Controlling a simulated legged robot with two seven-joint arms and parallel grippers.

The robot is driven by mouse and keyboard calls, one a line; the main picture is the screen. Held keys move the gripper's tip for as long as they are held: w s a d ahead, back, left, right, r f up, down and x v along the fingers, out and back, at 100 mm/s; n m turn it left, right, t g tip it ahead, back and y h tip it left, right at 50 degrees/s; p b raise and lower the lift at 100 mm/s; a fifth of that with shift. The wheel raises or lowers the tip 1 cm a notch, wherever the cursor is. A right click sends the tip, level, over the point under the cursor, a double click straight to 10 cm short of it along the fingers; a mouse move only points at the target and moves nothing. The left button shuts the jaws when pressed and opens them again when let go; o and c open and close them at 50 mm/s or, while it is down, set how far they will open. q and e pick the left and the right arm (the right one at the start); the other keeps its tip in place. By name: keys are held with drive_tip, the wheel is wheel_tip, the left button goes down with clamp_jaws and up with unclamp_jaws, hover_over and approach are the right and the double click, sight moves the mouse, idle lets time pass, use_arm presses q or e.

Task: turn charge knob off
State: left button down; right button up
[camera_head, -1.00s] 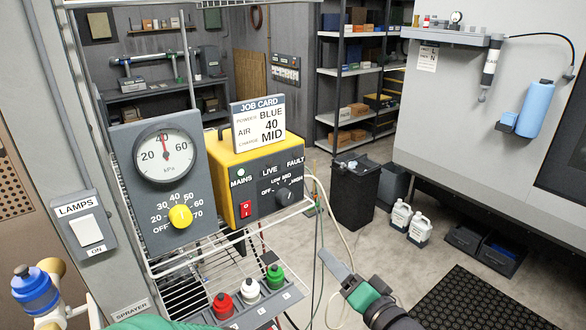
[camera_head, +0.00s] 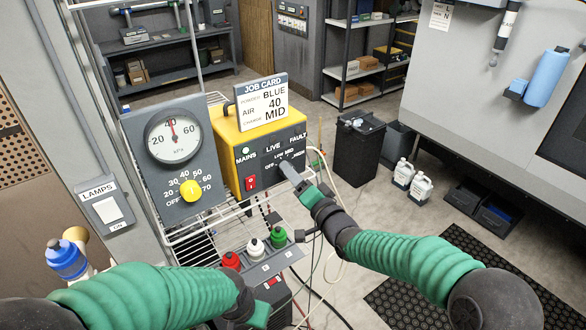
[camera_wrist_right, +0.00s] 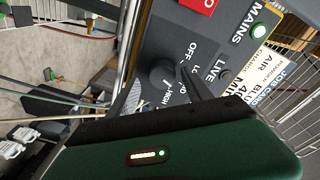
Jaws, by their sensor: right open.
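The yellow charge unit (camera_head: 229,134) has a dark front panel with a red switch (camera_head: 251,183), MAINS and LIVE lamps, and a dial marked OFF, LOW, MID, HIGH. The dark charge knob (camera_wrist_right: 163,74) shows in the right wrist view; its pointer setting is unclear.
The air gauge panel (camera_head: 133,135) with a yellow knob (camera_head: 191,190) stands left of the unit. A job card (camera_head: 261,103) stands on top. Hoses hang beside the wire rack.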

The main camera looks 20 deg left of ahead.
drive_tip(key=shift+w+a, duration=0.1)
drive_tip(key=shift+a, duration=0.8)
drive_tip(key=shift+c, duration=2.7)
drive_tip(key=shift+d, duration=0.2)
drive_tip(key=c, duration=0.7)
use_arm(q)
drive_tip(key=shift+s+a+r, duration=0.1)
drive_tip(key=shift+s+a, duration=0.05)
drive_tip(key=shift+a, duration=0.3)
use_arm(e)
clamp_jaws()
use_arm(q)
drive_tip(key=shift+f+b, duration=0.3)
use_arm(e)
drive_tip(key=shift+w, duration=0.1)
